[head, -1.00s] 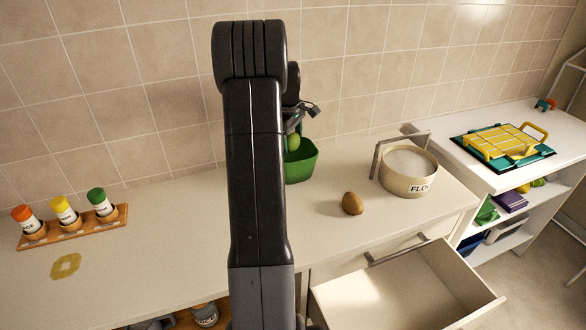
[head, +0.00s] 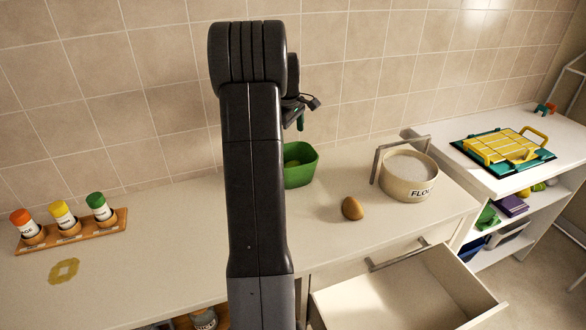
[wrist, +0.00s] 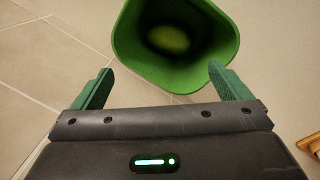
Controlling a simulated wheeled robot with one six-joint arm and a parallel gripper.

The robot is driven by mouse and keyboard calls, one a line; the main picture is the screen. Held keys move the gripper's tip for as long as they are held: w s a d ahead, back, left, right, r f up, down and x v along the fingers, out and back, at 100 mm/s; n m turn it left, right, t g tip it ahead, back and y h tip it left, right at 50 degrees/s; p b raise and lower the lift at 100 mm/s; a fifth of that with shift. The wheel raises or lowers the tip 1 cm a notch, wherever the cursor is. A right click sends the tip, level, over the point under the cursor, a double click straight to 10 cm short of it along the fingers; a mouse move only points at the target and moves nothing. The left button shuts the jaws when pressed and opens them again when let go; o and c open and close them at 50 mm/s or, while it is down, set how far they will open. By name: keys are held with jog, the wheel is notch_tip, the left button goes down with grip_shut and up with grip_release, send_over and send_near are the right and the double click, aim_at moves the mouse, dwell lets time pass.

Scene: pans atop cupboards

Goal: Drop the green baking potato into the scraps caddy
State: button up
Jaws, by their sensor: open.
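In the wrist view the potato (wrist: 168,40) rests in the shadowed bottom of the caddy (wrist: 222,42). My gripper (wrist: 158,88) is open and empty, its two green fingers spread wide. It hangs above the caddy, apart from the potato. In the head view my arm hides most of it, with one finger (head: 300,121) showing.
A brown potato (head: 352,208) lies on the counter right of the caddy. A flour tub (head: 408,178) with a raised handle stands farther right. A drawer (head: 405,290) is pulled open below. A spice rack (head: 72,232) stands at the left.

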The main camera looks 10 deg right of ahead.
notch_tip(320, 180, up, 10)
jog(key=shift+s+a, duration=0.4)
jog(key=shift+f, duration=0.15)
jog(key=f, duration=0.9)
jog(key=w+d+f, duration=0.1)
jog(key=f, duration=0.3)
jog(key=shift+f, duration=0.15)
jog(key=shift+r+p, duration=2.1)
jog(key=shift+r, duration=0.05)
jog(key=shift+w, duration=0.1)
